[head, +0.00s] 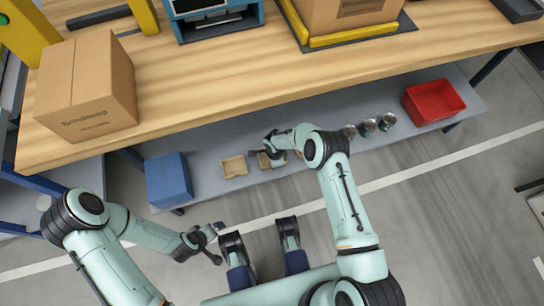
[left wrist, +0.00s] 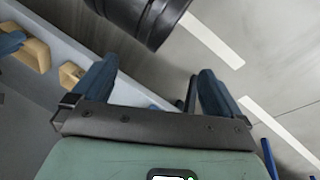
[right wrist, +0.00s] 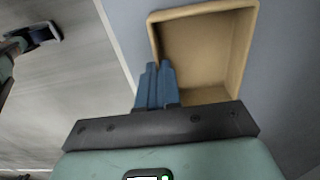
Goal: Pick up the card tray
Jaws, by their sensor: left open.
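A tan card tray (right wrist: 205,50), open and empty, shows close up in the right wrist view. My right gripper (right wrist: 158,65) has its blue fingers together at the tray's left wall, with the rim running between them. In the head view this tray (head: 277,161) is partly hidden by my right gripper (head: 268,148) over the low shelf. I cannot tell whether it is clear of the shelf. A second tan tray (head: 234,167) lies to its left. My left gripper (head: 212,243) is open and empty above the floor, away from the shelf; its spread fingers show in the left wrist view (left wrist: 155,72).
The low grey shelf (head: 335,108) also holds a blue box (head: 168,180), several metal cups (head: 367,127) and a red bin (head: 433,102). The wooden bench (head: 210,85) overhangs it, with a cardboard box (head: 87,87) on top. The floor in front is clear.

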